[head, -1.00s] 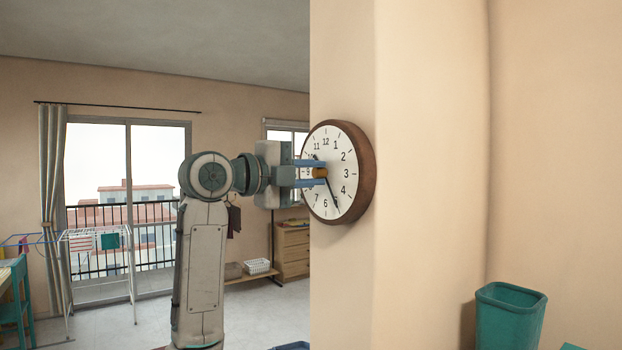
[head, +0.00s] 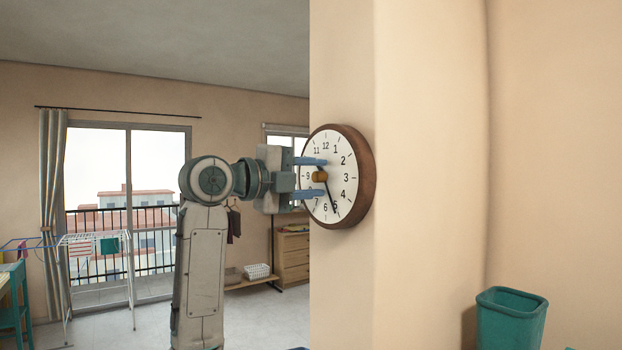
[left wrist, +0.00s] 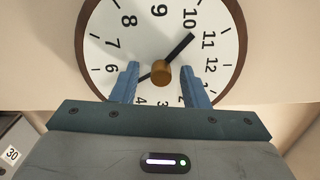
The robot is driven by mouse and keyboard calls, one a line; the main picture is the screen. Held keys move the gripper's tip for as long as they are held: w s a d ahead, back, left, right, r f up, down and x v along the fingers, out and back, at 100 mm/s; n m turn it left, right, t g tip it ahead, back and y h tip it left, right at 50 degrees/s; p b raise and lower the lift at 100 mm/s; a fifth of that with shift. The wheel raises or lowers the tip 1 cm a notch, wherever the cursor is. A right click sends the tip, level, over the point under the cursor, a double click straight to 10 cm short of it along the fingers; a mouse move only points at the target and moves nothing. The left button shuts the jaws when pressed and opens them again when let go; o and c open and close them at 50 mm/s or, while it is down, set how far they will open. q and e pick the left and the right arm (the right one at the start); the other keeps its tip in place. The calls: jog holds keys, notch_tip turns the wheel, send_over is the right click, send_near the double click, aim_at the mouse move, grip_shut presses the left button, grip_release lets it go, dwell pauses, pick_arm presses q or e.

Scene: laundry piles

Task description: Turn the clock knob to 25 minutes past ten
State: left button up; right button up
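The round wall clock (head: 349,160) has a white face and brown rim and hangs on a beige wall. It also shows, turned sideways, in the left wrist view (left wrist: 98,42). An orange-brown knob (head: 319,176) sticks out at its centre; it also shows in the left wrist view (left wrist: 161,74). The long hand points at about 5; the short hand points between 10 and 11. My left gripper (head: 325,177) is open, its blue fingers on either side of the knob with gaps between. My right gripper is not in view.
A teal bin (head: 511,322) stands at the lower right. The wall corner (head: 311,290) edges the room at left, where a drying rack (head: 95,240), a wooden drawer unit (head: 293,257) and a white basket (head: 257,271) stand well back.

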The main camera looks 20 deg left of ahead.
pick_arm(q)
jog(key=shift+s+a, duration=0.1)
jog(key=b+v, duration=0.5)
jog(key=v, duration=0.5)
jog(key=shift+s+a, duration=0.2)
jog(key=shift+s, duration=0.05)
